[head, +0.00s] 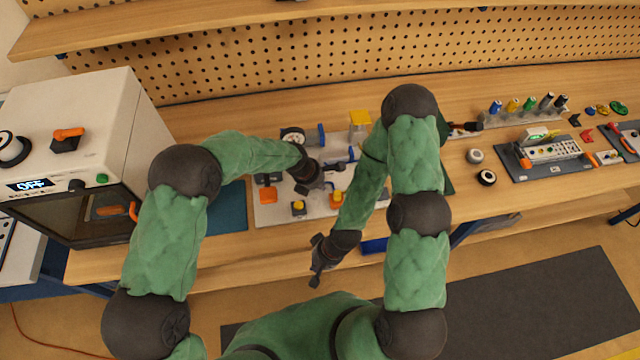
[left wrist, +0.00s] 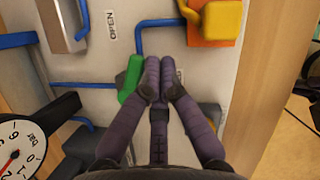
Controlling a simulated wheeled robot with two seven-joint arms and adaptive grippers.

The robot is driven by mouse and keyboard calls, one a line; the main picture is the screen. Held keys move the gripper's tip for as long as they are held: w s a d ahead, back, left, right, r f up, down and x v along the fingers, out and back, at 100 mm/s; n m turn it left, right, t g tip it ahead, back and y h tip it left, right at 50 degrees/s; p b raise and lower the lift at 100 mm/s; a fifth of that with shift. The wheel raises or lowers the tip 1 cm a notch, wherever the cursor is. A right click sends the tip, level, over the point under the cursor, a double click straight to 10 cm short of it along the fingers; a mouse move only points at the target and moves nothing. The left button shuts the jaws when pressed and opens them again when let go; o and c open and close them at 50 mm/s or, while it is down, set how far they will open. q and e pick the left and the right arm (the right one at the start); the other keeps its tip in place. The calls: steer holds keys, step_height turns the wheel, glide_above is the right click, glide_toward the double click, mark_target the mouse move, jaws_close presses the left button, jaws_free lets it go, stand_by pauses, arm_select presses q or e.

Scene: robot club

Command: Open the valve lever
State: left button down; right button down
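The green valve lever (left wrist: 131,78) stands on the white panel (left wrist: 75,65), with blue pipes beside it, in the left wrist view. In the head view my left gripper (head: 318,184) is over the panel and hides the lever. My right gripper (head: 314,262) hangs in front of the bench edge, fingers apart and empty.
A pressure gauge (left wrist: 20,145) and a yellow knob on an orange base (left wrist: 222,20) flank the lever. A control board (head: 545,155) lies at the right. The bench between has small round parts.

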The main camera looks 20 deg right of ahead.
arm_select(q)
steer(key=shift+w, duration=0.1)
stand_by(0.3)
steer(key=shift+w+a, duration=0.4)
steer(key=shift+w, duration=0.2)
arm_select(e)
steer(key=shift+f, duration=0.1)
